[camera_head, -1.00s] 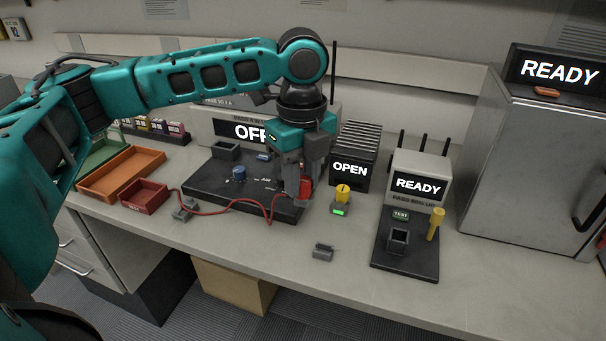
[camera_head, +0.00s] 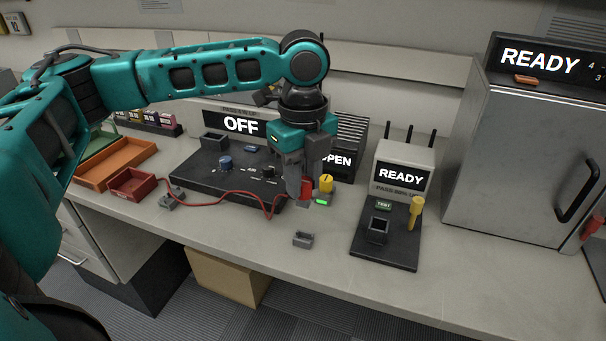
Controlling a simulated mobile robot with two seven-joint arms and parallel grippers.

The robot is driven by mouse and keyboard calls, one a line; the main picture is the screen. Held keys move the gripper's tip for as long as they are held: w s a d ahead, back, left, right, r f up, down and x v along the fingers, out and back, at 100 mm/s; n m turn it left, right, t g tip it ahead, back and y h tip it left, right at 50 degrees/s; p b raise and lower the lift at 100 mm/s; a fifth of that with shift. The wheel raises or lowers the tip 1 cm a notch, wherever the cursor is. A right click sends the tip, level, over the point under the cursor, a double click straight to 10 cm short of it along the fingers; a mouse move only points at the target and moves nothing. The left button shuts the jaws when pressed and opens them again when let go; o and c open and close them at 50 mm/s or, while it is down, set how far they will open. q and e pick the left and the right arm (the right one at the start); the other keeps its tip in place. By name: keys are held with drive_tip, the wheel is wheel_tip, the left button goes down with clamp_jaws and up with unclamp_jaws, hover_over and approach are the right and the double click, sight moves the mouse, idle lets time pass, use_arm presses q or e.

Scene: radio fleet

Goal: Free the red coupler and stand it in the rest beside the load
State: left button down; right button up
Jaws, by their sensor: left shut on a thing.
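My left gripper (camera_head: 304,193) is shut on the red coupler (camera_head: 307,186), holding it just past the right front edge of the black panel (camera_head: 215,180). A red cable (camera_head: 235,192) loops from the coupler across the panel to a small grey clip (camera_head: 171,200) on the bench. The finned load (camera_head: 352,130) with a partly hidden "OPEN" sign stands behind the gripper. A yellow knob (camera_head: 326,183) with a green light sits close right of the coupler. A small empty grey holder (camera_head: 303,240) stands on the bench in front; I cannot tell which holder is the rest. My right gripper is out of view.
A black test stand (camera_head: 385,250) with a yellow post and a READY unit (camera_head: 403,172) is to the right. A grey cabinet (camera_head: 520,150) stands beyond. Red (camera_head: 132,183) and orange (camera_head: 115,162) trays are at left. The front bench is mostly clear.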

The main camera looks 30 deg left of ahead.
sight(303, 205)
use_arm(q)
drive_tip(key=shift+r+p, duration=0.25)
drive_tip(key=shift+p, duration=0.2)
drive_tip(key=shift+f, duration=0.25)
wheel_tip(303, 205, down, 4)
drive_tip(key=shift+r, duration=0.15)
drive_tip(key=shift+f+b, duration=0.4)
drive_tip(key=shift+f, duration=0.65)
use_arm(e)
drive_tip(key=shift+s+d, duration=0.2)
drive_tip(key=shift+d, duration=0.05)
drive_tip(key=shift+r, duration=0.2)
use_arm(q)
drive_tip(key=shift+p, duration=0.9)
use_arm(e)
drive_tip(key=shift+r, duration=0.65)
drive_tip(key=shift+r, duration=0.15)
